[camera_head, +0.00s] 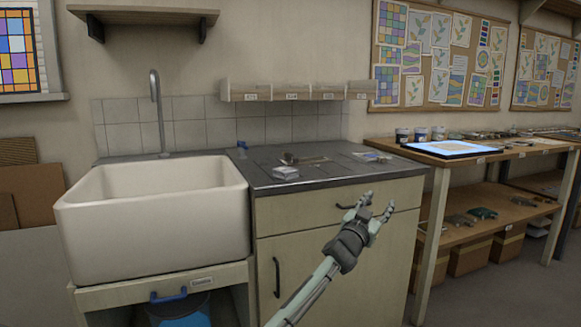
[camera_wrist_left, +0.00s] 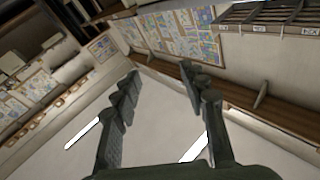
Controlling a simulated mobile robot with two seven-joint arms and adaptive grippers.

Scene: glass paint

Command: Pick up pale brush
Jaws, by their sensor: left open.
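Small thin items (camera_head: 303,160) lie on the dark counter beside the sink. They are too small to tell whether one is the pale brush. My left gripper (camera_head: 381,197) is in front of the cabinet's drawer, to the right of and lower in the picture than these items. Its fingers are spread and empty. In the left wrist view the open fingers (camera_wrist_left: 160,76) show with nothing between them, and no brush can be made out there. My right gripper is not in view.
A white sink (camera_head: 155,230) stands left of the counter (camera_head: 330,172). A small pale block (camera_head: 286,173) sits near the counter's front edge, and a blue-capped item (camera_head: 242,147) at its back. A wooden table (camera_head: 470,158) with a lit panel (camera_head: 452,148) and jars is on the right.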

